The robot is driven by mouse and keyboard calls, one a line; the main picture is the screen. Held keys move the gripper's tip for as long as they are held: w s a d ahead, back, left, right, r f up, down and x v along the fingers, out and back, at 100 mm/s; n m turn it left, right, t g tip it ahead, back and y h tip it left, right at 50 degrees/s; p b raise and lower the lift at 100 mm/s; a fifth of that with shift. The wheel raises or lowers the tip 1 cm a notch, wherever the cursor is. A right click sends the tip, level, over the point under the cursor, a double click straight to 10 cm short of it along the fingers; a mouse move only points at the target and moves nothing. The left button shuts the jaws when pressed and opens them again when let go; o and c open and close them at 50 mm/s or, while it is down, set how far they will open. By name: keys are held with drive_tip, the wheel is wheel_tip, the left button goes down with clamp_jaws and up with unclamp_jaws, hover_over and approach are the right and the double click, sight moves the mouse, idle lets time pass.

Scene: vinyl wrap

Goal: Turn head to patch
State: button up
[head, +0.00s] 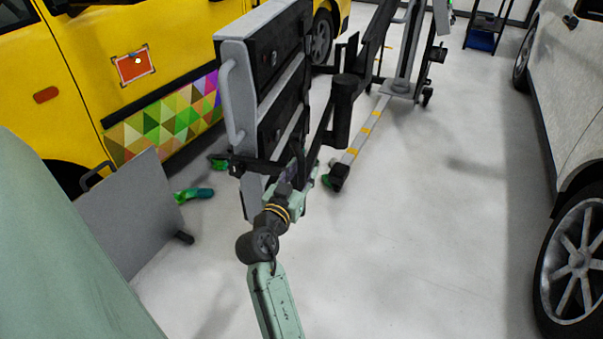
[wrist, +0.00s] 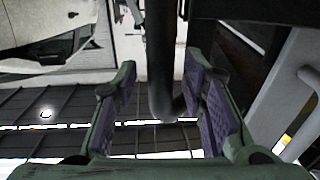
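A small orange patch with a pale spot and a dark, corner-marked border (head: 136,66) is on the side of the yellow vehicle (head: 190,50), at the upper left of the head view. My gripper (head: 300,172) is in the middle of the head view, low beside a grey and black cabinet-like rack, well to the right of the patch. In the wrist view my gripper (wrist: 160,78) has its purple-padded fingers spread apart. A dark curved bar (wrist: 161,50) shows between them, with gaps on both sides. I cannot tell how deep it sits between the fingers.
The tall rack (head: 262,90) stands between my arm and part of the vehicle. A grey panel (head: 128,212) stands at left; green items (head: 194,194) lie behind it. A wheeled stand (head: 400,75) is at the back. A white car (head: 570,120) is at right.

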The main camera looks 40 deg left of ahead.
drive_tip(key=v, duration=1.2)
idle(0.7)
